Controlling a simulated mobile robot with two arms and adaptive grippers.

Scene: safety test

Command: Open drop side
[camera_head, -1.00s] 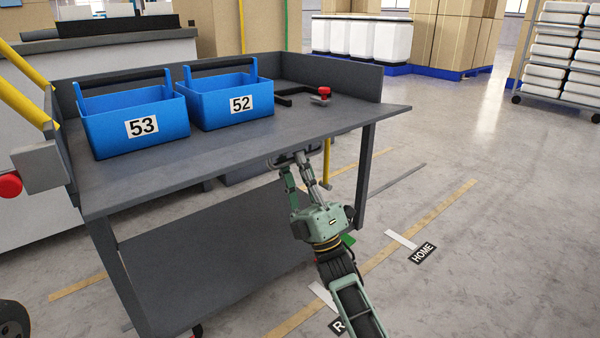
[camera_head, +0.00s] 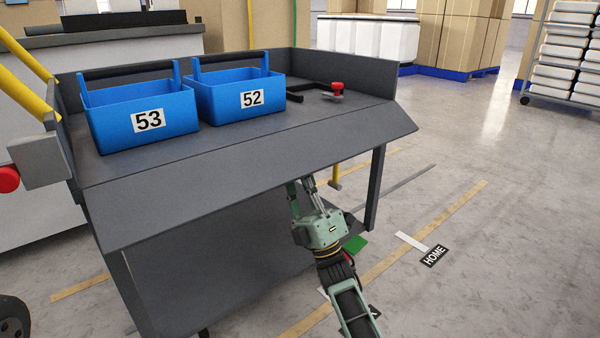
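The drop side (camera_head: 250,178) is the long dark grey flap along the front of the grey cart (camera_head: 225,135). It slopes outward and down from the cart's deck edge. My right gripper (camera_head: 302,184) comes up from below, under the flap's lower edge. Its two fingers show in part, somewhat apart. My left gripper is not in view.
Blue bins 53 (camera_head: 145,118) and 52 (camera_head: 238,98) stand on the deck. Behind the flap at the right lie a black bracket (camera_head: 300,92) and a red-knobbed part (camera_head: 337,88).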

